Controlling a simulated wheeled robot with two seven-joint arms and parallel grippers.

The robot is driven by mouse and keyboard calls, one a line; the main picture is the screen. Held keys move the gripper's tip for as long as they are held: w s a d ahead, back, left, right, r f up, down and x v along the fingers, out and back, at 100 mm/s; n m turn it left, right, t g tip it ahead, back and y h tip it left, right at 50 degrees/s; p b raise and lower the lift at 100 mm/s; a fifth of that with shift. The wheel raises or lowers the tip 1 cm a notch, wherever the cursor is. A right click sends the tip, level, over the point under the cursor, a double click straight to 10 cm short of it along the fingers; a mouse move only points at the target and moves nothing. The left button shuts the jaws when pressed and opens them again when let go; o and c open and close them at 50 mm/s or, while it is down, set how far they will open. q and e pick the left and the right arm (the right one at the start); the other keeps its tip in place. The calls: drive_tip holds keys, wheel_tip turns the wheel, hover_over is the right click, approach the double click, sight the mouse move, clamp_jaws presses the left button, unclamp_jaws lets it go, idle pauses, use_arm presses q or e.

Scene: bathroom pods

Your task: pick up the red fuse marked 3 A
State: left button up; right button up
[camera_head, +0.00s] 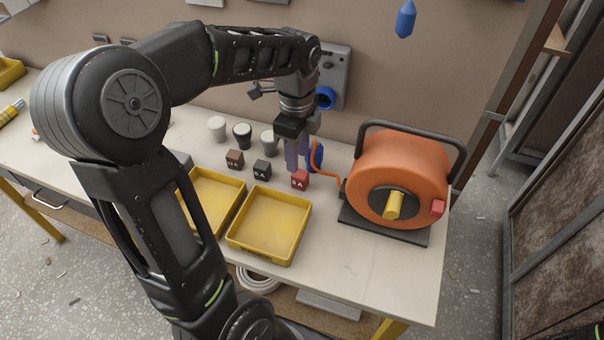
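A small red fuse (300,180) with pale marks on its front stands on the workbench, behind the right-hand yellow tray; the marks are too small to read. A brown fuse (235,159) and a black fuse (262,169) stand in a row to its left. My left gripper (297,157) points down just above and behind the red fuse. Its two purplish fingers show as separate, with nothing seen between them, so it looks open. I cannot tell whether a fingertip touches the fuse. My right gripper is out of view.
An orange cable reel (412,163) stands to the right, with a blue plug (315,157) close beside my fingers. Two yellow trays, one left (190,228) and one right (294,248), lie in front. A wall box (335,75) is behind.

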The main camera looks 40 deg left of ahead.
sight(298, 173)
use_arm(q)
drive_tip(key=shift+f, duration=0.15)
drive_tip(key=shift+f, duration=1.2)
wheel_tip(298, 173, down, 5)
drive_tip(key=shift+f+p, duration=0.1)
drive_tip(key=shift+p, duration=0.5)
drive_tip(key=shift+c, duration=0.4)
clamp_jaws()
